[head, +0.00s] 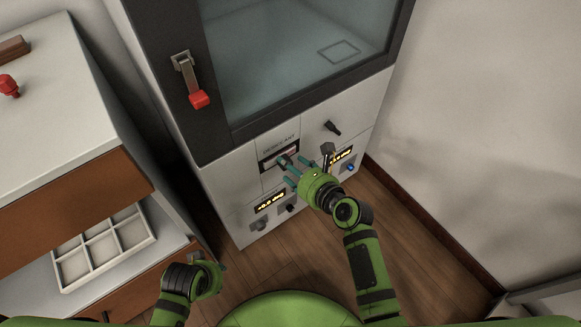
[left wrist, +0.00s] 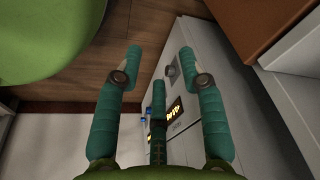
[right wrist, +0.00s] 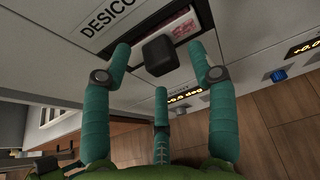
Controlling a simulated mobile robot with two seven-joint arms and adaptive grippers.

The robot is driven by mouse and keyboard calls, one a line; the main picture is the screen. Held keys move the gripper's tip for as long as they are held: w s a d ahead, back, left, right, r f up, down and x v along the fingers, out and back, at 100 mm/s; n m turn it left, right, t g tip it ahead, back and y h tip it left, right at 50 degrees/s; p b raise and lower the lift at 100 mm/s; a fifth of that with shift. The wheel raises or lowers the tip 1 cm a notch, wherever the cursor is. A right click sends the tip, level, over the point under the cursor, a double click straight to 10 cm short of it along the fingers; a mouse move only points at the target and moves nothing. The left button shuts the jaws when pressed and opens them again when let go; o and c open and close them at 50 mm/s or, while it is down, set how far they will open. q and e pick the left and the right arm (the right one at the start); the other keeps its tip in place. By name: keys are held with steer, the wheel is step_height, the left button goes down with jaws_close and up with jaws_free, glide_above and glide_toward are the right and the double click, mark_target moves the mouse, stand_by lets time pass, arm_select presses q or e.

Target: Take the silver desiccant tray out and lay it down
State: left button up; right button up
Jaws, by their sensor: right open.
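The desiccant slot (head: 279,157) is in the cabinet's lower front, under a "DESICCANT" label. In the right wrist view, the tray front (right wrist: 178,33) shows in the dark slot, pale with a pinkish-red patch. A black knob (right wrist: 160,56) stands out in front of it. My right gripper (head: 290,169) is at the slot, open, with its fingertips on either side of the knob; I cannot tell whether they touch it. How much of the tray is inside is hidden. My left gripper (head: 217,279) is low at the left; its wrist view shows the fingers (left wrist: 160,62) apart and empty.
A glass-doored chamber (head: 300,60) with a red-tipped latch (head: 197,97) is above the slot. Black levers (head: 332,128), lit displays (head: 270,202) and a blue button (head: 351,167) surround it. A white compartment tray (head: 104,247) sits on the left desk's lower shelf. The desk top (head: 60,110) has free room.

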arm_select(q)
steer(key=shift+w+r, duration=0.15)
steer(key=shift+r, duration=0.75)
arm_select(e)
steer(key=shift+x, duration=0.85)
jaws_close()
jaws_free()
steer(key=shift+r, duration=0.1)
